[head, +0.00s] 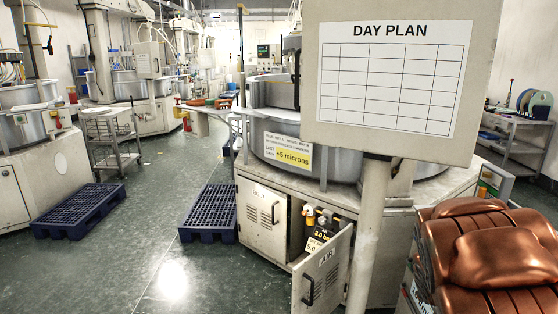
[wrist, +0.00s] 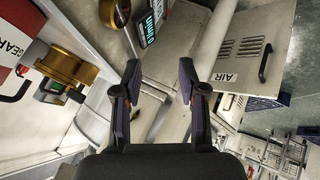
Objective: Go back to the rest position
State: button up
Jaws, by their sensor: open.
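My gripper (wrist: 158,82) shows in the wrist view, with its two dark fingers apart and nothing held between them. Behind the gap is a pale, flat surface, and the picture there is tilted. The head view does not show my gripper. In the wrist view, the open cabinet door marked AIR (wrist: 240,62) is to the right of the fingers. A brass-coloured round fitting (wrist: 68,66) is to their left. A small digital display (wrist: 148,30) is above them. I cannot tell how far the fingers are from these things.
A DAY PLAN board (head: 388,75) on a post stands close in front. Behind it is a large lapping machine (head: 270,185) with its AIR door (head: 325,270) open. Blue pallets (head: 208,212) (head: 78,210) lie on the floor. A copper-coloured padded thing (head: 500,255) fills the lower right. The aisle floor (head: 150,220) is clear.

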jog(key=s+a+r+g+y+p, duration=0.1)
jog(key=s+a+r+g+p, duration=0.2)
jog(key=s, duration=0.8)
jog(key=s+a+r+m+g+y+p, duration=0.1)
jog(key=s+a+r+g+y+p, duration=0.1)
jog(key=s+a+r, duration=0.6)
jog(key=s+a+r+g+y+p, duration=0.1)
jog(key=s+a+r+g+p, duration=0.2)
jog(key=s+a, duration=0.6)
jog(key=s+r+p, duration=0.2)
jog(key=s, duration=0.5)
jog(key=shift+a+r+m+g+y+p, duration=0.25)
jog(key=shift+a+m+g+y+p, duration=0.05)
jog(key=shift+a+g, duration=0.1)
